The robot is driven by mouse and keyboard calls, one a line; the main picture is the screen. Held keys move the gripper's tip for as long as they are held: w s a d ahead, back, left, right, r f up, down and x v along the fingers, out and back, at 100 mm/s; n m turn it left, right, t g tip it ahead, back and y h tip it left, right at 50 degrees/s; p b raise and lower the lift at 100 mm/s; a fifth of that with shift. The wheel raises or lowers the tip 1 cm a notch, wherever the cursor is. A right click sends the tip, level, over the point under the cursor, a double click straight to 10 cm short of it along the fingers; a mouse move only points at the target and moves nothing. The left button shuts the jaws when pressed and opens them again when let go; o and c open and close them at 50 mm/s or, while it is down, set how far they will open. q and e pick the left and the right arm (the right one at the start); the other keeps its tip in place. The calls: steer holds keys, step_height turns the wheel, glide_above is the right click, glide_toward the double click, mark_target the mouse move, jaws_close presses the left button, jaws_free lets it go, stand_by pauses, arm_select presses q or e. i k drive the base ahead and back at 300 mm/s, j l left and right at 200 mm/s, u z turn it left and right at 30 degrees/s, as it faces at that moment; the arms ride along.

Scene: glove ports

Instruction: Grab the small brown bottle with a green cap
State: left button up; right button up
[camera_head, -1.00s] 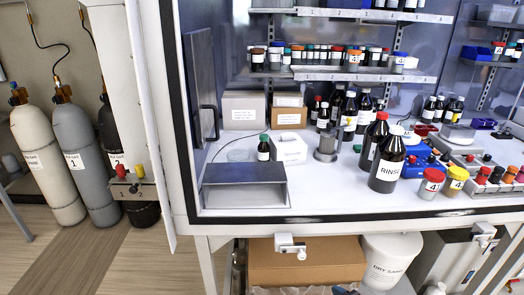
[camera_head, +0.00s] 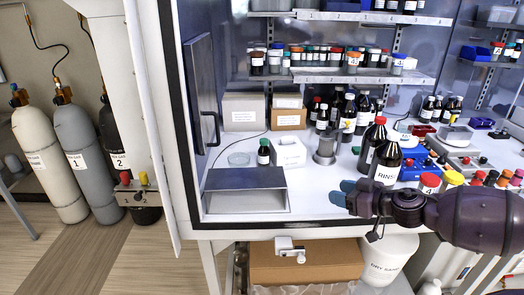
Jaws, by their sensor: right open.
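The small brown bottle with a green cap (camera_head: 263,152) stands upright on the white worktop, behind a grey metal box and left of a white box. Its lower part is close to the top edge of the grey box. My right gripper (camera_head: 343,193) comes in from the right at the worktop's front edge, with bluish fingertips pointing left. It is open and empty, well to the right of and nearer than the bottle. My left gripper is not in view.
The grey metal box (camera_head: 246,190) stands in front of the bottle, and a white box (camera_head: 289,152) is beside it. A large RINSE bottle (camera_head: 385,158) stands behind my right gripper. A glass dish (camera_head: 238,159) lies left of the bottle. Worktop is clear right of the grey box.

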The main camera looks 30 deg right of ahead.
mark_target(264, 152)
steer(key=i, duration=0.9)
